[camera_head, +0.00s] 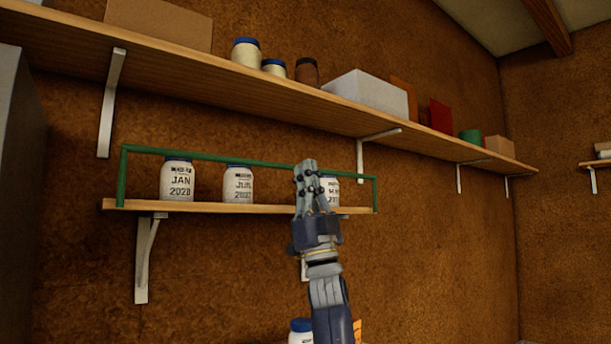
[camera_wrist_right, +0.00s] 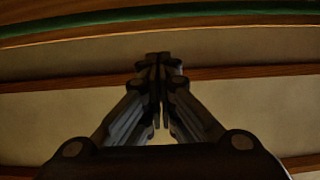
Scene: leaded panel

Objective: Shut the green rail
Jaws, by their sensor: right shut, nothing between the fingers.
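The green rail (camera_head: 215,158) runs along the front of a small wooden shelf (camera_head: 240,208) in the head view, its bar level with or just above the jar tops. Jars stand behind it: one marked JAN (camera_head: 177,181), one in the middle (camera_head: 238,185) and one (camera_head: 331,190) partly hidden by my gripper. My right gripper (camera_head: 305,166) is shut and empty, pointing up in front of the rail's right half. I cannot tell whether it touches the rail. In the right wrist view the closed fingers (camera_wrist_right: 158,62) show below a green bar (camera_wrist_right: 160,15). My left gripper is out of view.
A long upper shelf (camera_head: 240,96) overhangs the small one, with jars, a white box (camera_head: 369,92), and other items. White brackets (camera_head: 143,260) hold the small shelf. A blue-lidded jar (camera_head: 300,331) shows low beside my right arm.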

